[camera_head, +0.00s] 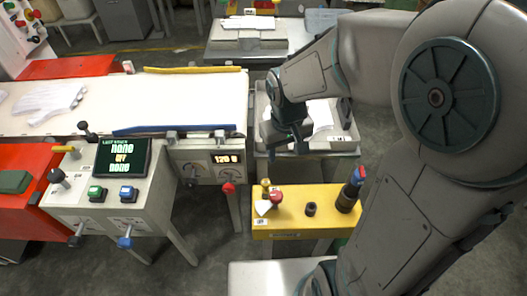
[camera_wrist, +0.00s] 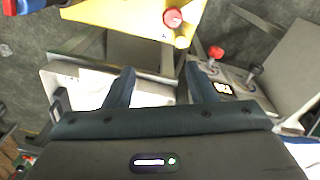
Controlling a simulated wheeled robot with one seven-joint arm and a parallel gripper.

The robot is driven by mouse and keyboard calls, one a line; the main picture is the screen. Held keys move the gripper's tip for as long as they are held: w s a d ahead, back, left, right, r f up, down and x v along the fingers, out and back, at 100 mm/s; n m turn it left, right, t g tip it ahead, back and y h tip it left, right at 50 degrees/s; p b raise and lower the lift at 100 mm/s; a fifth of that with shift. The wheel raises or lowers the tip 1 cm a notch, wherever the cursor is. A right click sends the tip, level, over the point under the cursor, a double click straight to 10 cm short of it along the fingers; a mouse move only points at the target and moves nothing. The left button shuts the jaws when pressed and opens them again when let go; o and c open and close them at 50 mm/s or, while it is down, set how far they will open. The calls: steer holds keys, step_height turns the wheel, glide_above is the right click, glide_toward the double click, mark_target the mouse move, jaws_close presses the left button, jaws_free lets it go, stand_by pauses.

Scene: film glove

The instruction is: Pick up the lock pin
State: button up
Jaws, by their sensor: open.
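A yellow block (camera_head: 330,222) stands low in front of me in the head view and carries several small parts. A red-knobbed part (camera_head: 276,197) stands at its left end beside a brass-coloured part (camera_head: 266,187); the knob also shows at the top of the wrist view (camera_wrist: 172,18). I cannot tell for certain which part is the lock pin. A small black cylinder (camera_head: 311,209) stands mid-block. My gripper (camera_head: 300,147) hangs beyond the block, above a grey tray. In the wrist view its two fingers (camera_wrist: 160,88) are apart with nothing between them.
A dark holder with red and blue tops (camera_head: 350,191) stands at the block's right end. The grey tray (camera_head: 345,145) lies below my gripper. A control console with a screen (camera_head: 122,158) and a red-knobbed lever (camera_head: 229,188) stand left. Grey floor lies between.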

steer(key=n+g+b, duration=0.1)
steer(key=n+b, duration=0.1)
glide_above(266, 182)
step_height(266, 182, down, 8)
steer(key=f, duration=0.3)
steer(key=f+b, duration=0.1)
steer(key=f, duration=0.3)
steer(key=shift+s+a+f, duration=0.15)
steer(key=shift+a+f, duration=0.05)
steer(key=shift+f, duration=0.1)
steer(key=shift+d+f+b, duration=0.15)
steer(key=shift+f+b, duration=0.6)
steer(key=shift+f, duration=2.35)
steer(key=c, duration=1)
